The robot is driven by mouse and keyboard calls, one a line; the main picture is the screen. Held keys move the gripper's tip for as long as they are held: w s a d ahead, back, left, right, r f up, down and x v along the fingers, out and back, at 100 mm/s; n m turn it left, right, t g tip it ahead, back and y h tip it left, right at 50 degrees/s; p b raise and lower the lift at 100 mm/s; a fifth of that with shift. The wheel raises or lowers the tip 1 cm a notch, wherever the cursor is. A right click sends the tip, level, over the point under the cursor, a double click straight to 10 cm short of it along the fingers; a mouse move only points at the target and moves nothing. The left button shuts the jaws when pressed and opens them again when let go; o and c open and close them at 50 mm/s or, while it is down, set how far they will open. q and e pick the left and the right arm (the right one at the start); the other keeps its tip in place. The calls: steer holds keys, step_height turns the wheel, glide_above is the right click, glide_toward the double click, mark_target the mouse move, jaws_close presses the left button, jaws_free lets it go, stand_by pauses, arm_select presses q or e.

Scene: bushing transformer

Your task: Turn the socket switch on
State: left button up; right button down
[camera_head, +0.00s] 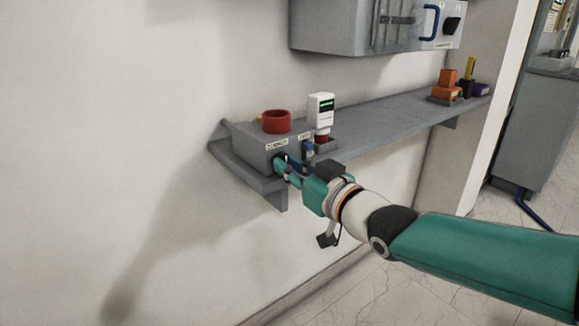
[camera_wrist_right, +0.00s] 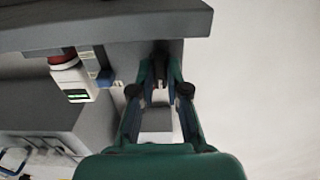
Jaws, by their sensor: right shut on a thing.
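A grey box (camera_head: 243,147) with a red ring (camera_head: 276,121) on top stands at the left end of the wall shelf. Labels show on its upper front edge, too small to read. My right gripper (camera_head: 283,165) reaches the box's front face, under a label. In the right wrist view, the fingertips (camera_wrist_right: 160,76) close around a small dark part, likely the socket switch (camera_wrist_right: 160,70). The fingers hide most of it, so I cannot tell its position. My left gripper is not in view.
Orange blocks (camera_head: 447,84) stand at the shelf's (camera_head: 385,120) far end. A grey cabinet (camera_head: 350,25) hangs above. The shelf's middle is clear.

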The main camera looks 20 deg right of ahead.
steer(key=shift+f, duration=0.35)
steer(key=c, duration=1.4)
jaws_free()
steer(key=shift+c, duration=0.2)
steer(key=shift+r, duration=0.15)
steer(key=v, duration=1.2)
steer(key=shift+d, duration=0.1)
